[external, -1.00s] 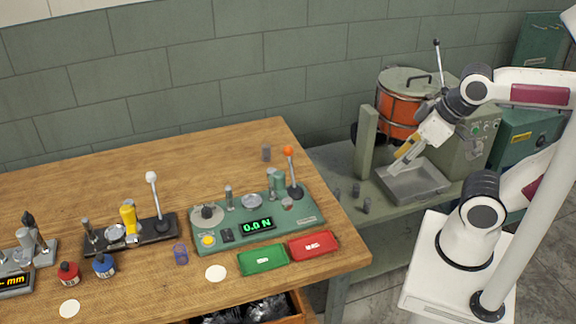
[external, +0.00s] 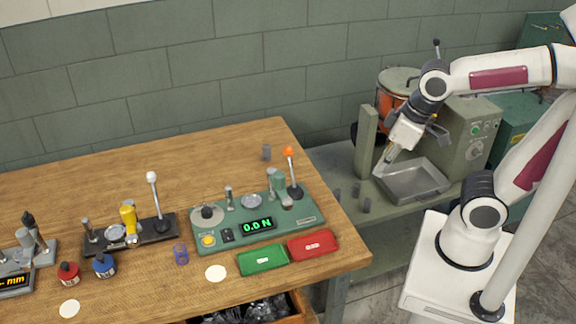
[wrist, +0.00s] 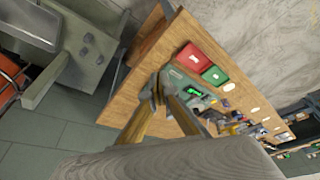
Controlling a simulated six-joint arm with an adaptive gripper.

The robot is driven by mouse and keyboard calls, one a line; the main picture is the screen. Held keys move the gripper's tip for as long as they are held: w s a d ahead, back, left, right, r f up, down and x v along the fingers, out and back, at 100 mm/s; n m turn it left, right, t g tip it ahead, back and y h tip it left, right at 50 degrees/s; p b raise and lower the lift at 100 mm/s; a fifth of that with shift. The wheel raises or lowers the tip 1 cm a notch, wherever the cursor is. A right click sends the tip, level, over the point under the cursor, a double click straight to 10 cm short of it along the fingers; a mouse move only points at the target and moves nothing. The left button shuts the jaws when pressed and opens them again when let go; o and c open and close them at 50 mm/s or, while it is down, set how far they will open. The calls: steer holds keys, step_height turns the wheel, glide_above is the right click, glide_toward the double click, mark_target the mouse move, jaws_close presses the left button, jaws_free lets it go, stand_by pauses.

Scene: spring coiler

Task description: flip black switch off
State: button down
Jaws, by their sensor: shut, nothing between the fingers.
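A small black switch (external: 228,236) sits on the front of the green force tester (external: 300,217), between a yellow button and the display reading 0.0 N. Its on or off position is too small to tell. Another small dark control (external: 472,155) shows on the green machine (external: 455,150) at the right. My gripper (external: 384,168) is shut and empty, above the bench at the right, beside the green post and metal tray. In the wrist view my gripper's fingers (wrist: 160,84) meet in front of the tester (wrist: 193,90), partly hiding it; the switch cannot be made out there.
A green tray (external: 262,260) and a red tray (external: 313,245) lie in front of the tester. A lever with an orange ball (external: 288,151) rises at its right end. A metal tray (external: 415,182) and a post (external: 366,140) stand near my gripper. The table's back is mostly clear.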

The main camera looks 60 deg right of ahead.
steer(key=w+a+f+n+g, duration=0.15)
steer(key=w+a, duration=0.35)
steer(key=w, duration=0.6)
steer(key=n+y, duration=0.2)
steer(key=n, duration=0.4)
glide_above(227, 231)
steer(key=s+d, duration=0.2)
steer(key=s, duration=0.1)
steer(key=f, duration=0.2)
steer(key=shift+s+a+t, duration=0.1)
steer(key=shift+s+t, duration=0.1)
steer(key=shift+t, duration=0.15)
steer(key=shift+n, duration=0.25)
steer(key=shift+f, duration=0.1)
steer(key=x, duration=0.8)
steer(key=d+x, duration=0.1)
steer(key=x, duration=0.3)
steer(key=shift+s+f, duration=0.25)
steer(key=shift+w+d+f, duration=0.1)
steer(key=shift+f, duration=0.65)
